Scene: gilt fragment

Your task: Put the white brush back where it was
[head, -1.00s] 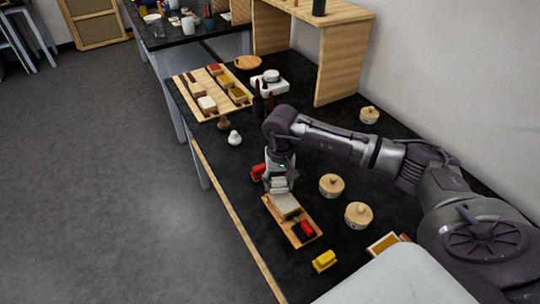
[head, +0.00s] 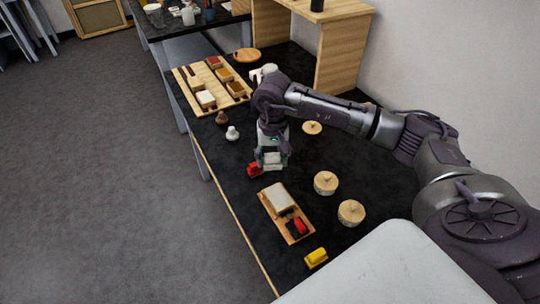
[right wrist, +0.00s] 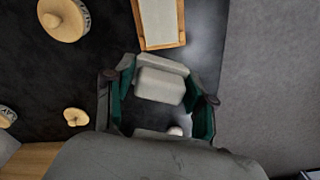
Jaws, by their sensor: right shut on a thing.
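My right gripper (head: 272,157) is shut on the white brush (head: 272,161), a pale block held above the dark table. In the right wrist view, the white brush (right wrist: 160,84) sits between the green finger pads of the gripper (right wrist: 160,95). A red brush (head: 254,169) lies just left of the held brush. A wooden tray (head: 270,210) below it in the picture holds a pale block (head: 279,197) and a red and black piece (head: 298,226). A wooden rack (head: 187,79) farther back holds several coloured blocks. My left gripper is not in view.
Round lidded boxes (head: 326,182) (head: 351,212) stand right of the tray. A yellow brush (head: 316,258) lies near the front. Small white (head: 232,133) and brown (head: 221,117) knobbed pieces stand between the rack and gripper. A wooden stand (head: 340,50) is at the back.

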